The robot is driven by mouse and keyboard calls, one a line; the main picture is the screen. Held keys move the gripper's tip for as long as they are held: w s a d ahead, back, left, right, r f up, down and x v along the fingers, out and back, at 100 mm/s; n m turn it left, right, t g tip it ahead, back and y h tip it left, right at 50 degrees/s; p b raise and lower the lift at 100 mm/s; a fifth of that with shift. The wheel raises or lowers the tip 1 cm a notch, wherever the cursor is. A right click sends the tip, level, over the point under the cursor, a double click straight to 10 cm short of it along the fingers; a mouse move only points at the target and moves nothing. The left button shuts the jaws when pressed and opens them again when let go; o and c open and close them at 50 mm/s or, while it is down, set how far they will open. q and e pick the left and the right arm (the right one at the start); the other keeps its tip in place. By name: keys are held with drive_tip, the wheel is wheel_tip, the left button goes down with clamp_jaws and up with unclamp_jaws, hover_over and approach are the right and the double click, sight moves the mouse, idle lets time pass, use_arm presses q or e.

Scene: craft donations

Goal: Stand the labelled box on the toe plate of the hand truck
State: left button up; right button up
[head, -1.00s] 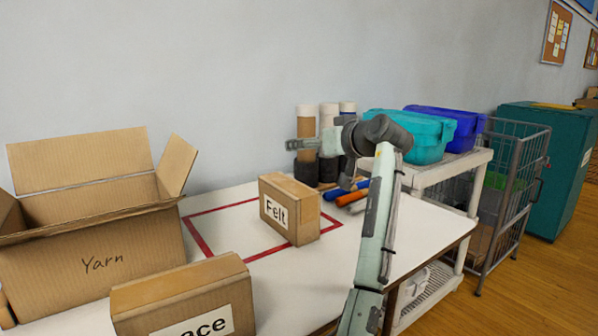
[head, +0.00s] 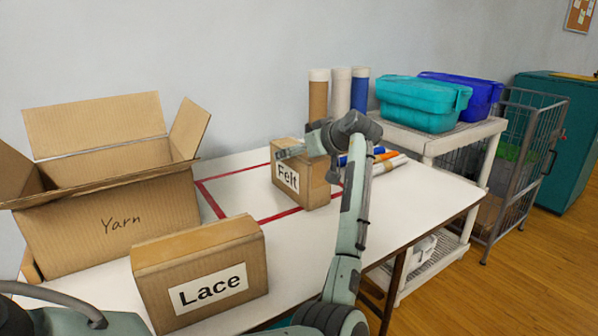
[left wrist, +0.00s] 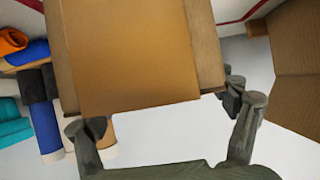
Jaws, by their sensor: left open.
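The box labelled Felt (head: 304,185) stands on the white table with its label facing front-left. It touches or overlaps the red outline. The box labelled Lace (head: 200,275) stands nearer, at the front of the table. My left gripper (head: 288,152) is at the top of the Felt box, hiding part of it. In the left wrist view, its fingers (left wrist: 165,108) are spread on either side of the Felt box's cardboard (left wrist: 130,50); I cannot tell whether they touch it. The hand truck and my right gripper do not show.
An open Yarn carton (head: 110,225) stands at the left. Rolls (head: 385,162) and upright tubes (head: 340,92) are behind the Felt box. A white cart (head: 440,143) with teal and blue bins and a wire trolley (head: 530,150) stand at the right. Open floor lies front-right.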

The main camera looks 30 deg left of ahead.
use_arm(q)
drive_tip(key=c, duration=1.9)
drive_tip(key=shift+r, duration=0.15)
clamp_jaws()
